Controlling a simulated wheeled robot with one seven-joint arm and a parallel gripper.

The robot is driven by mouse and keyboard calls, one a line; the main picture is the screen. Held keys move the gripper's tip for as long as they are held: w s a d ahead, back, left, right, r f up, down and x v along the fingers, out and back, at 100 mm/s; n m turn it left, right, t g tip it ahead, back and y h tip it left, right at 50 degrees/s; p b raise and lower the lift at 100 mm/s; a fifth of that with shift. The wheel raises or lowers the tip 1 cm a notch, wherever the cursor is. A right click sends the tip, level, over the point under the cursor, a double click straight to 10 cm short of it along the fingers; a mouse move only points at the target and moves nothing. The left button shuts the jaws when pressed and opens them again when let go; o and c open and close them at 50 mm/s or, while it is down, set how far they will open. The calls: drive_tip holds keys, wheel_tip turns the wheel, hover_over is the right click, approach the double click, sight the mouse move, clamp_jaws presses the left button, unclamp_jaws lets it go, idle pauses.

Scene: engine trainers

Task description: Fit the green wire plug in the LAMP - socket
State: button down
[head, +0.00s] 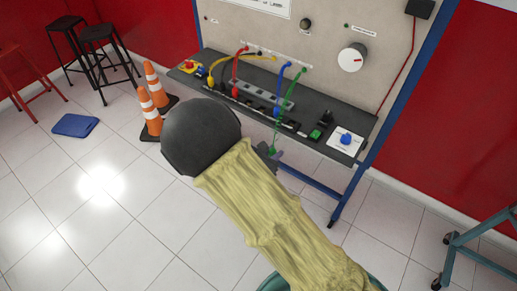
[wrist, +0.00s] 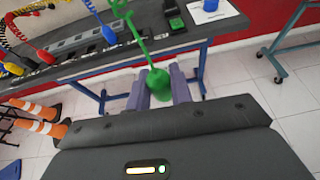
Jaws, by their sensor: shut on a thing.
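My gripper (wrist: 160,88) has purple fingers. They are shut on the green wire plug (wrist: 157,84), which is in front of the bench's front edge, apart from the bench. In the head view my gripper (head: 272,152) is partly hidden by my arm. The green wire (head: 277,110) runs from the back panel down to the plug. A row of dark sockets (head: 288,124) lies along the bench front. Their labels are too small to read, so I cannot tell which is LAMP -.
The bench top (head: 222,66) also holds a grey power strip (head: 262,95), a green switch (head: 315,134) and a blue knob on a white plate (head: 345,140). Yellow, red and blue wires hang at its left. Orange cones (head: 150,115) stand left. Floor in front is clear.

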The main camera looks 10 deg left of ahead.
drive_tip(key=d+f+m+g+h, duration=0.1)
drive_tip(key=d+f, duration=0.3)
drive_tip(key=d, duration=0.3)
drive_tip(key=d+f+m+g+h, duration=0.1)
drive_tip(key=d+f, duration=0.3)
drive_tip(key=d, duration=0.4)
drive_tip(key=s+d+f+m+g+h, duration=0.1)
drive_tip(key=d+f+m+g+h, duration=0.1)
drive_tip(key=d, duration=0.6)
wheel_tip(320, 180, down, 2)
drive_tip(key=shift+f+m+h, duration=0.1)
drive_tip(key=shift+m+h, duration=0.4)
drive_tip(key=shift+m, duration=0.2)
